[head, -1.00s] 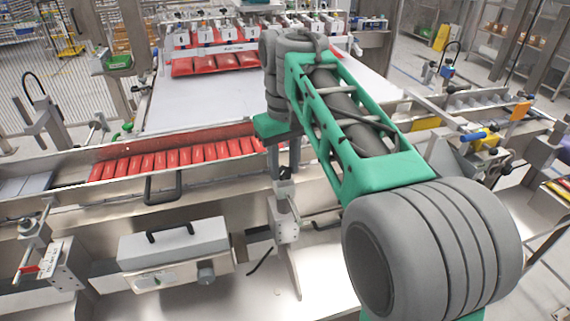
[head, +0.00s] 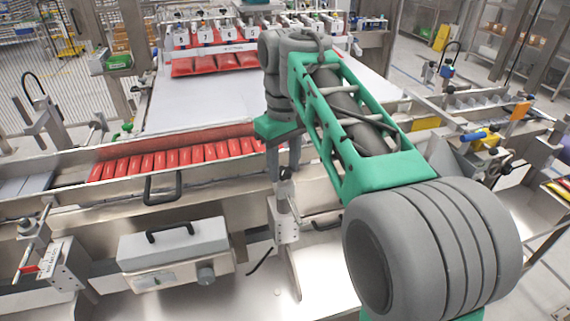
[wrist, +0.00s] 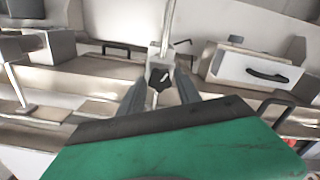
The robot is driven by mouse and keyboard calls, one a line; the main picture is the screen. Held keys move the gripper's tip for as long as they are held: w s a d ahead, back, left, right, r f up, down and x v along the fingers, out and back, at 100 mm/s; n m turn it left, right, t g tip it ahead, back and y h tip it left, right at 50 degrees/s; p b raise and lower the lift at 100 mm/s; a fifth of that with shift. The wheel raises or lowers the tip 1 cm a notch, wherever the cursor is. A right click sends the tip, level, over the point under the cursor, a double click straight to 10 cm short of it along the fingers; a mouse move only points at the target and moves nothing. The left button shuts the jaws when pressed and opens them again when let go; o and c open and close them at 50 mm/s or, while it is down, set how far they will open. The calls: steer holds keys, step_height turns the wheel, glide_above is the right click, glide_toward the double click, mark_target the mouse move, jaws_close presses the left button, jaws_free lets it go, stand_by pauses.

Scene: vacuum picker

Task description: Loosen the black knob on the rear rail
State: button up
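The black knob (wrist: 158,78) shows in the wrist view, on a pale metal bracket with a thin bright rod rising above it. My gripper (wrist: 160,82) is open, with one grey finger to the left of the knob and one to the right. I see small gaps on both sides; whether the fingertips reach as deep as the knob is hard to tell. In the head view my gripper (head: 284,172) points down just above a metal bracket (head: 287,225) on the near side of the machine. The knob cannot be made out there.
A grey control box (head: 173,255) with a black handle stands left of the bracket. A row of red pouches (head: 175,158) lies in the channel behind. Another bracket with a rod (head: 60,262) stands at far left. A black loop handle (head: 162,188) sticks out near the channel.

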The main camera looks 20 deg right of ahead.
mark_target(284, 170)
steer(key=shift+o, duration=1.4)
steer(key=shift+r, duration=0.1)
step_height(284, 170, up, 8)
steer(key=p, duration=0.7)
steer(key=shift+f, duration=0.2)
